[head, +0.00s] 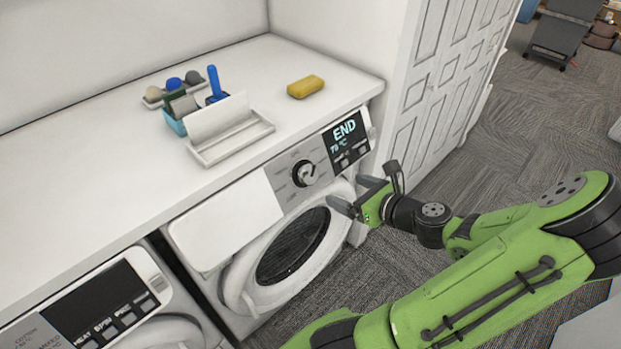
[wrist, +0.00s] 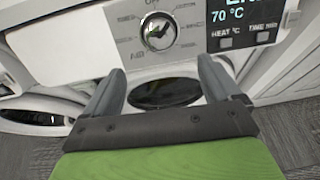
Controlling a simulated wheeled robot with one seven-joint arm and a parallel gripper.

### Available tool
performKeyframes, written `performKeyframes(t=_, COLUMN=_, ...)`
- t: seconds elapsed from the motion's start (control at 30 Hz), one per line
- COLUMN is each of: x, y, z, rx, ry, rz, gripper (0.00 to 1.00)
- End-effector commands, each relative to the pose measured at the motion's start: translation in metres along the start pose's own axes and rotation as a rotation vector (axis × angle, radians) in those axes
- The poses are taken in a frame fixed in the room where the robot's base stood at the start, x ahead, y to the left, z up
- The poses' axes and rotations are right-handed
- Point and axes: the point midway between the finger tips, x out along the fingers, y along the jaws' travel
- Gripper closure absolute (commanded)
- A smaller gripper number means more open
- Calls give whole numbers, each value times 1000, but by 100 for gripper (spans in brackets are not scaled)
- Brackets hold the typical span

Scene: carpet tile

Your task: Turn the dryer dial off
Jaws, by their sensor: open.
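The dryer dial (head: 304,173) is a round knob with a dark-and-light face on a grey panel, left of the lit display (head: 346,135) reading "END" and "70 °C". In the wrist view the dial (wrist: 158,31) is at the top centre, beyond the fingertips, with printed marks around it. My gripper (head: 349,193) is to the right of and below the dial, in front of the machine's round door (head: 292,246). In the wrist view my gripper (wrist: 165,80) has its two fingers apart with nothing between them. The gripper does not touch the dial.
A white counter (head: 90,160) runs above the machines, bearing a yellow sponge (head: 305,87), a white tray (head: 232,138) and a blue caddy (head: 180,112). A second machine (head: 100,305) stands at lower left. Carpet floor (head: 540,120) is open at right.

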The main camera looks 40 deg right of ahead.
Motion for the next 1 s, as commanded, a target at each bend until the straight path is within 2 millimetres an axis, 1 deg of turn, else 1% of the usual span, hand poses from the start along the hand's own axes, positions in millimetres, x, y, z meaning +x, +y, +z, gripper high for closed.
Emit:
performKeyframes(t=0.03, x=15, y=2, z=-4, rx=-3, ry=-1, rz=8, gripper=10)
performKeyframes(t=0.3, x=85, y=3, z=-4, rx=-6, ry=0, rz=8, gripper=10)
performKeyframes(t=0.4, x=107, y=2, z=-4, rx=-5, ry=1, rz=6, gripper=10)
performKeyframes(t=0.5, x=123, y=2, z=-4, rx=-6, ry=2, rz=5, gripper=10)
performKeyframes(t=0.63, x=134, y=1, z=-3, rx=-4, ry=3, rz=3, gripper=10)
performKeyframes(t=0.87, x=134, y=1, z=-2, rx=-4, ry=4, rz=2, gripper=10)
performKeyframes(t=0.9, x=134, y=1, z=-2, rx=-4, ry=4, rz=2, gripper=13)
performKeyframes(t=0.97, x=134, y=1, z=-2, rx=-4, ry=4, rz=2, gripper=22)
performKeyframes(t=1.0, x=134, y=1, z=-2, rx=-4, ry=4, rz=2, gripper=28)
